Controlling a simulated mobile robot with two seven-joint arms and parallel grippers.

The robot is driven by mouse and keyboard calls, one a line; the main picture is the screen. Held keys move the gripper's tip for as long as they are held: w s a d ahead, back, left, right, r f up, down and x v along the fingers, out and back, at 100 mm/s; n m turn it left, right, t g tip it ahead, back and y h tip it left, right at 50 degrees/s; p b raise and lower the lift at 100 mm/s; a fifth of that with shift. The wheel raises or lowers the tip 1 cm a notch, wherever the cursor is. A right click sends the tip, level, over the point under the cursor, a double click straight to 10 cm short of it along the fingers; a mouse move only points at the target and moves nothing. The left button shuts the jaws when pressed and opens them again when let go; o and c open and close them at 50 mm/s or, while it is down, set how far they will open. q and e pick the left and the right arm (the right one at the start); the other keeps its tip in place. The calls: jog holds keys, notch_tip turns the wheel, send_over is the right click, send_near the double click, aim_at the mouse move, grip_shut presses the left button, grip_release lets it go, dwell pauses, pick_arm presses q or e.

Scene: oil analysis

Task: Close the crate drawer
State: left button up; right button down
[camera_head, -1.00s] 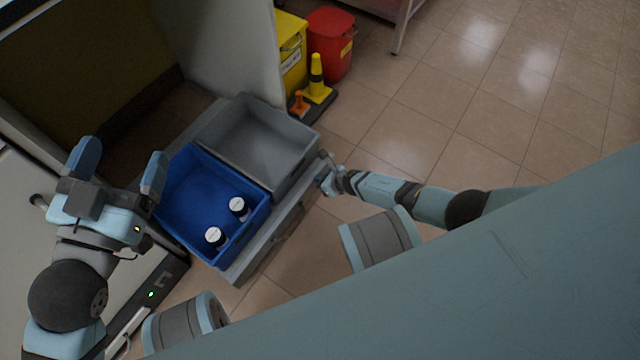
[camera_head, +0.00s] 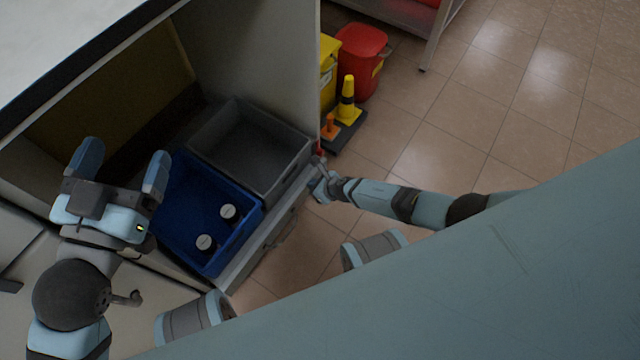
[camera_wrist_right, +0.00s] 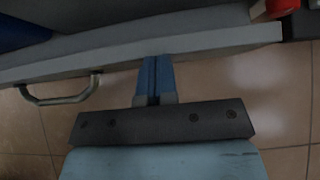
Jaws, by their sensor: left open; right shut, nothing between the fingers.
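The crate drawer (camera_head: 240,264) is partly out of the cabinet, with a handle (camera_head: 282,233) on its front. It holds a blue crate (camera_head: 178,235) and a grey crate (camera_head: 285,180); two white-capped bottles stand in the blue crate. My right gripper (camera_head: 317,182) is shut and empty at the right end of the drawer front. In the right wrist view its fingertips (camera_wrist_right: 155,60) meet the drawer's front edge (camera_wrist_right: 205,45), right of the handle (camera_wrist_right: 62,97); I cannot tell if they press on it. My left gripper (camera_head: 121,165) is open and empty, left of the blue crate.
The cabinet's side panel (camera_head: 285,60) stands behind the grey crate. A red bin (camera_head: 362,62), a yellow bin (camera_head: 328,70) and a yellow cone (camera_head: 347,103) are beside it. A metal table (camera_head: 435,40) stands at the back. The tiled floor to the right is clear.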

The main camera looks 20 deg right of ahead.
pick_arm(q)
jog(key=shift+w+a+r, duration=0.15)
jog(key=shift+w+r, duration=0.05)
jog(key=shift+w, duration=0.25)
pick_arm(e)
jog(key=shift+w+a, duration=0.5)
jog(key=shift+w, duration=0.2)
jog(key=shift+d, duration=0.1)
